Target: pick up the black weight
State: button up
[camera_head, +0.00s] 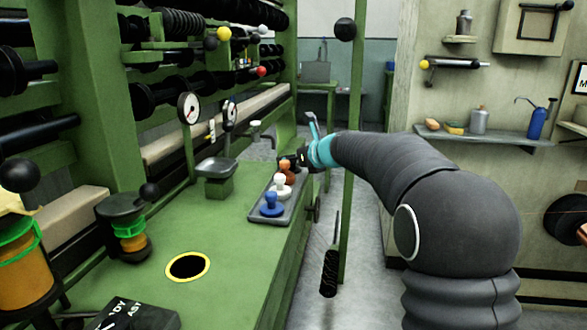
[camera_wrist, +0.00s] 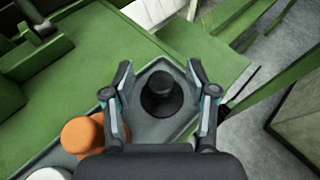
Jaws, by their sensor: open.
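The black weight (camera_wrist: 161,95) stands upright at one end of the grey tray (camera_wrist: 146,130) in the wrist view, its round knob facing the camera. My gripper (camera_wrist: 160,76) is open, one finger on each side of the weight, with gaps between fingers and weight. In the head view my gripper (camera_head: 300,158) is over the far end of the tray (camera_head: 257,217). There I cannot clearly tell the black weight from the dark gripper parts.
An orange weight (camera_wrist: 84,134) is beside the black one. A white weight (camera_head: 281,187) and a blue weight (camera_head: 271,206) follow along the tray. The tray lies near the green bench's (camera_head: 225,245) right edge. A scale pan (camera_head: 217,166) stands to its left.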

grip_shut()
jog(key=shift+r, duration=0.15)
